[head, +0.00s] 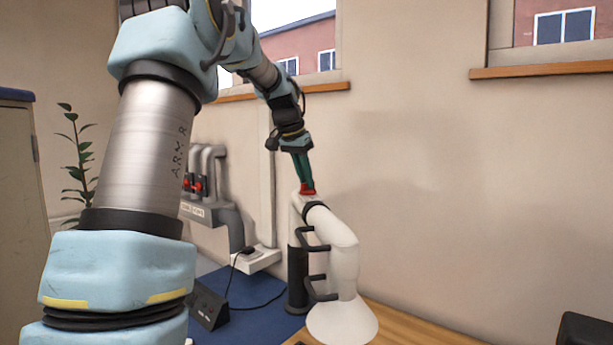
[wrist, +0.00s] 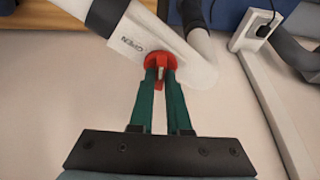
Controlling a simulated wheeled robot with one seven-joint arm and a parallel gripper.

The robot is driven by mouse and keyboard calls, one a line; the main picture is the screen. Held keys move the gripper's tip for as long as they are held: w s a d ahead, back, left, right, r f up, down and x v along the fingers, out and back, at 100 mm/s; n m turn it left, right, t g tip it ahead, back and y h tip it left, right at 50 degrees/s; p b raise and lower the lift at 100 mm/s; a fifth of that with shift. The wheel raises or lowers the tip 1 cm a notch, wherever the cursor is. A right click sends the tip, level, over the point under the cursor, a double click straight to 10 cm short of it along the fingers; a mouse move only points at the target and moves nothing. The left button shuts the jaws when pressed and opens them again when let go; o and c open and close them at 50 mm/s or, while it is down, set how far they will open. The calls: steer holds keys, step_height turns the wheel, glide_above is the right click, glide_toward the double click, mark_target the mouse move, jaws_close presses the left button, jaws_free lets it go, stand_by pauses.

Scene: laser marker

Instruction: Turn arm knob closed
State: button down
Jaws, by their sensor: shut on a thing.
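The red arm knob (head: 307,189) sits at the top joint of a white fume extraction arm (head: 343,258). In the wrist view the knob (wrist: 152,60) shows its red rim and a raised ridge between my fingertips. The word OPEN is printed upside down on the white arm (wrist: 203,72) beside the knob. My gripper (head: 303,178) comes down from above with its green fingers at the knob. In the wrist view my gripper (wrist: 160,78) is shut on the knob's ridge. The fingertips hide part of the knob.
Grey pipes with red valves (head: 197,186) are on the wall at left. A white socket box (head: 256,259) and a small black box (head: 208,307) with a cable are near the blue mat (head: 238,289). The wall right of the extraction arm is clear.

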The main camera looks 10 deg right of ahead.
steer(key=m, duration=0.2)
steer(key=m+g+h+p, duration=0.1)
steer(key=m, duration=0.1)
steer(key=shift+w+a+g, duration=0.1)
steer(key=shift+w+g, duration=0.1)
steer(key=shift+g, duration=0.1)
steer(key=shift+m+g+p, duration=0.5)
steer(key=shift+m+p, duration=0.2)
steer(key=shift+m, duration=0.8)
steer(key=c, duration=0.9)
jaws_free()
steer(key=shift+w, duration=0.1)
steer(key=b+v, duration=0.2)
steer(key=v, duration=0.8)
steer(key=shift+a+r, duration=0.25)
steer(key=shift+r, duration=0.05)
